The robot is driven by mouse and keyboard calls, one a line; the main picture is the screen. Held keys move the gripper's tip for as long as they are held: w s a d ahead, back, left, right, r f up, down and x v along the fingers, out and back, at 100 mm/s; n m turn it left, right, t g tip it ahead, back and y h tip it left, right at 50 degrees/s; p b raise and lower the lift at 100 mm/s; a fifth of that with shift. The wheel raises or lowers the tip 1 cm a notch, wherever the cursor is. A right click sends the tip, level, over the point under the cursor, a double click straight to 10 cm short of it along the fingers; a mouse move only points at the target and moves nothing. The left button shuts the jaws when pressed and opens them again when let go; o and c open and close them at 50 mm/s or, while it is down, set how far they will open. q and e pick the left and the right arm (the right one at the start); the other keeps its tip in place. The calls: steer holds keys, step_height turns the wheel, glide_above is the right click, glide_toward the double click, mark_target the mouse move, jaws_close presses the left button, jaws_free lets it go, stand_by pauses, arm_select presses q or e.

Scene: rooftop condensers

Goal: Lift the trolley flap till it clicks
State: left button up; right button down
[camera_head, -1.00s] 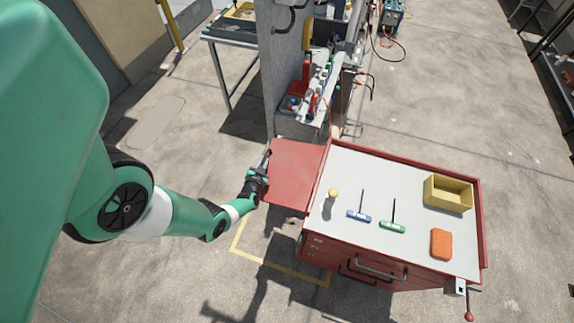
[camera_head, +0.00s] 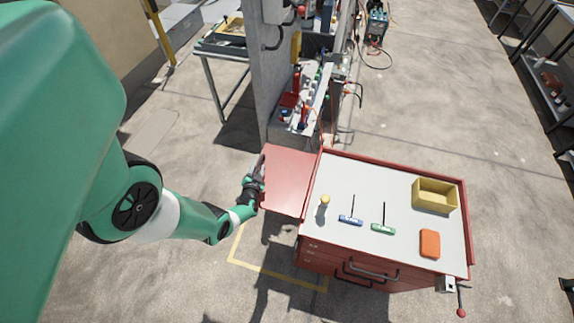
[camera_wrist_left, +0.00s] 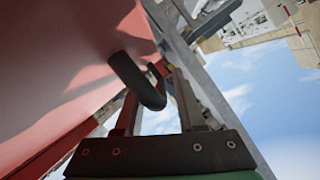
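The trolley (camera_head: 400,190) is red with a pale grey top. Its red flap (camera_head: 288,180) sticks out from the left side and looks about level with the top; the exact angle is hard to judge. My left gripper (camera_head: 257,183) is at the flap's outer left edge. In the left wrist view, the flap's red face (camera_wrist_left: 60,60) fills the upper left. A black curved handle (camera_wrist_left: 128,75) on it reaches between the fingers of my left gripper (camera_wrist_left: 155,88). Whether the fingers press on the handle is not clear. My right gripper is not in view.
A grey post (camera_head: 270,90) with a cluttered shelf stands just behind the flap.

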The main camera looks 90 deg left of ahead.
arm_select(q)
steer(key=shift+d+r, duration=0.1)
steer(key=shift+d+r+p, duration=0.2)
steer(key=shift+d+p, duration=0.1)
steer(key=shift+p, duration=0.15)
steer(key=p+v, duration=0.5)
steer(key=v, duration=0.5)
steer(key=shift+f, duration=0.1)
steer(key=shift+d, duration=0.4)
steer(key=shift+s, duration=0.1)
